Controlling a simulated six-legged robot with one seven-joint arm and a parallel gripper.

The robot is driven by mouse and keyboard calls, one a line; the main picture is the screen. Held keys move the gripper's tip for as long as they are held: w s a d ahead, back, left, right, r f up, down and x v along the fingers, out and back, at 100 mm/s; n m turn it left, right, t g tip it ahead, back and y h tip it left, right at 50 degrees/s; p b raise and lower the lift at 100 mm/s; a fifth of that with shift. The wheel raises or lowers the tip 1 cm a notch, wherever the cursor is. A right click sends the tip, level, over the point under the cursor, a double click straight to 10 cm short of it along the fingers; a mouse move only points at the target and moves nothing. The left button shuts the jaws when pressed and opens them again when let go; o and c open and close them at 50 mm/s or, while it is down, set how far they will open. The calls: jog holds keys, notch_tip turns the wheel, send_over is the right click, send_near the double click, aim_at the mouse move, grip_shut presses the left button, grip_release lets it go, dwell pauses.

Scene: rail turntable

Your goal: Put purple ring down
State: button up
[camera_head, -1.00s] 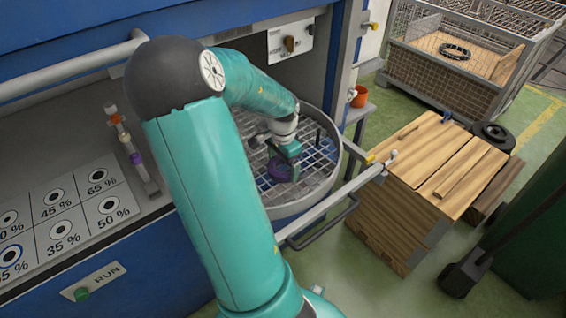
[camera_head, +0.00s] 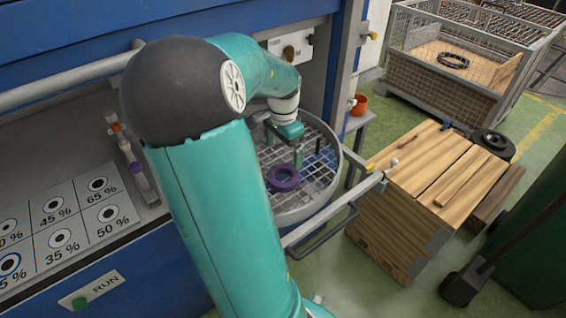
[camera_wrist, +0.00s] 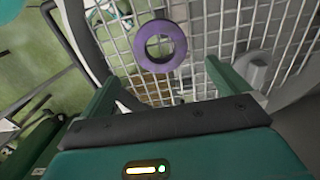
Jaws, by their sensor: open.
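The purple ring (camera_head: 283,178) lies on the wire grid of the round turntable (camera_head: 318,205) in the head view. It also shows in the wrist view (camera_wrist: 160,46), flat on the grid and beyond my fingers. My gripper (camera_head: 283,152) is above and behind the ring, apart from it. In the wrist view the two green fingers of my gripper (camera_wrist: 158,85) are spread wide with nothing between them.
A raised metal rim surrounds the grid, with a dark upright pin (camera_head: 318,145) near its far side. A rail (camera_head: 330,215) with a handle runs along the front right. A wooden crate (camera_head: 440,190) stands to the right. A percentage board (camera_head: 60,220) lies at left.

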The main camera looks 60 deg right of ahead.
notch_tip(320, 180, up, 3)
jog(key=shift+f, duration=0.15)
jog(key=w+a+r+n+t+y, duration=0.1)
jog(key=w+a+r+n, duration=0.1)
jog(key=w+a+n, duration=0.6)
jog(key=w+a+r+n+t, duration=0.2)
jog(key=w+a, duration=0.1)
jog(key=a, duration=0.9)
jog(key=s+a+r+n+t, duration=0.1)
jog(key=a+r+n, duration=0.1)
jog(key=a+n, duration=0.4)
jog(key=s+a+r+n+t+h, duration=0.1)
jog(key=a+n, duration=0.6)
jog(key=a, duration=0.9)
notch_tip(320, 180, up, 2)
jog(key=shift+s+a+r+t, duration=0.2)
jog(key=shift+s+t, duration=0.1)
jog(key=shift+s, duration=0.35)
jog(key=shift+c, duration=0.2)
